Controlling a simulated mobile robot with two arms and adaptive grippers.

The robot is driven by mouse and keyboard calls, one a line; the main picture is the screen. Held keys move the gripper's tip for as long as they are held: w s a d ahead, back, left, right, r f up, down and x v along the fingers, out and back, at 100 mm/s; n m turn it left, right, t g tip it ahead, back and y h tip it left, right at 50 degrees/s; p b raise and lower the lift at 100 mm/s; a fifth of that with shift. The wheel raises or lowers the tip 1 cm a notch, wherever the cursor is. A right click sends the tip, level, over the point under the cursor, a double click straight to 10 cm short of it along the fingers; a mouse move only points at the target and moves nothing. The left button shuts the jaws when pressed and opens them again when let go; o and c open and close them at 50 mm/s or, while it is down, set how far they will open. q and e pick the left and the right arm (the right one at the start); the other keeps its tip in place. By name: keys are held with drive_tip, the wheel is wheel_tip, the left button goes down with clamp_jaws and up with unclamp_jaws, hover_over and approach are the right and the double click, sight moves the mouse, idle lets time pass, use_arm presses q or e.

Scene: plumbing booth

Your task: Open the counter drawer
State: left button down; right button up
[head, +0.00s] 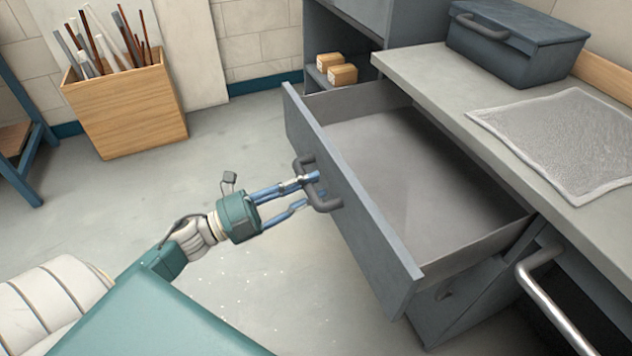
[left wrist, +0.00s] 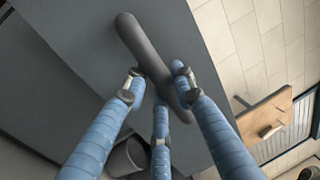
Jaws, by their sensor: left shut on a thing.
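The counter drawer (head: 350,200) is grey and stands pulled well out from under the counter. Its inside is empty as far as I see. Its dark bar handle (head: 322,196) is on the front panel. My left gripper (head: 308,190) is at the handle, with its blue fingers shut on it. In the left wrist view the handle (left wrist: 150,60) runs between the fingertips of the gripper (left wrist: 156,88). My right gripper is not in view.
The grey counter (head: 440,85) holds a dark toolbox (head: 515,45) and a grey mat (head: 560,140). Small boxes (head: 342,75) sit on a shelf behind the drawer. A metal rail (head: 550,300) is at the lower right.

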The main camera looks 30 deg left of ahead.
use_arm(q)
drive_tip(key=shift+a, duration=0.1)
drive_tip(key=c, duration=1.5)
unclamp_jaws()
drive_tip(key=shift+o, duration=0.2)
drive_tip(key=shift+s, duration=0.1)
drive_tip(key=v, duration=1.2)
